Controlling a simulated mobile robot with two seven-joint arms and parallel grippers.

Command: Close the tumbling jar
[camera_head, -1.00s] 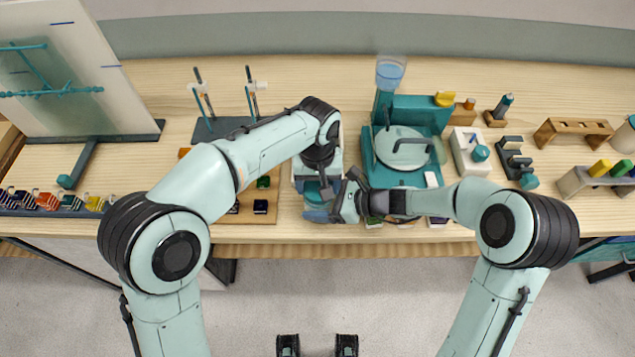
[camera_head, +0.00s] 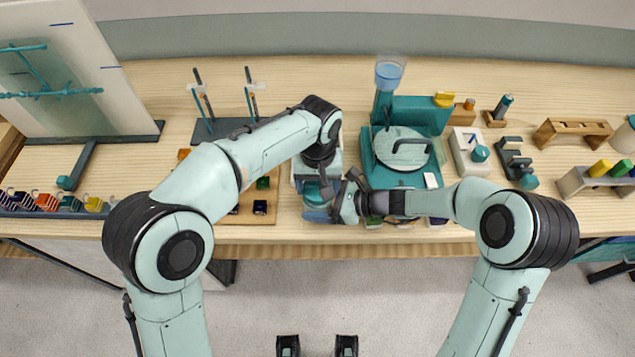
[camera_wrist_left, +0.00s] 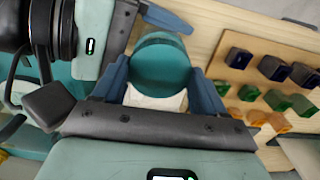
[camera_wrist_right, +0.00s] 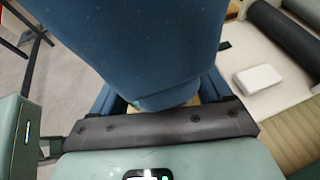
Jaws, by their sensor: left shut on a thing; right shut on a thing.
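The tumbling jar seems to be the teal round piece (camera_head: 314,196) near the table's front edge. In the left wrist view, a teal disc-shaped top (camera_wrist_left: 160,65) sits between the blue fingers of my left gripper (camera_wrist_left: 165,85), with a whitish part below it. My left gripper (camera_head: 318,186) is shut on it from above. My right gripper (camera_head: 338,206) meets it from the right, close to the left one, and is shut. In the right wrist view a large blue finger-like shape covers most of what my right gripper (camera_wrist_right: 165,100) holds; only a tan and teal sliver shows.
A teal machine (camera_head: 410,115) with a round plate stands just right of the grippers. A wooden board with coloured blocks (camera_head: 264,205) lies to the left. A rod stand (camera_head: 220,128) is behind. The wood in front of the white panel (camera_head: 95,70) is partly clear.

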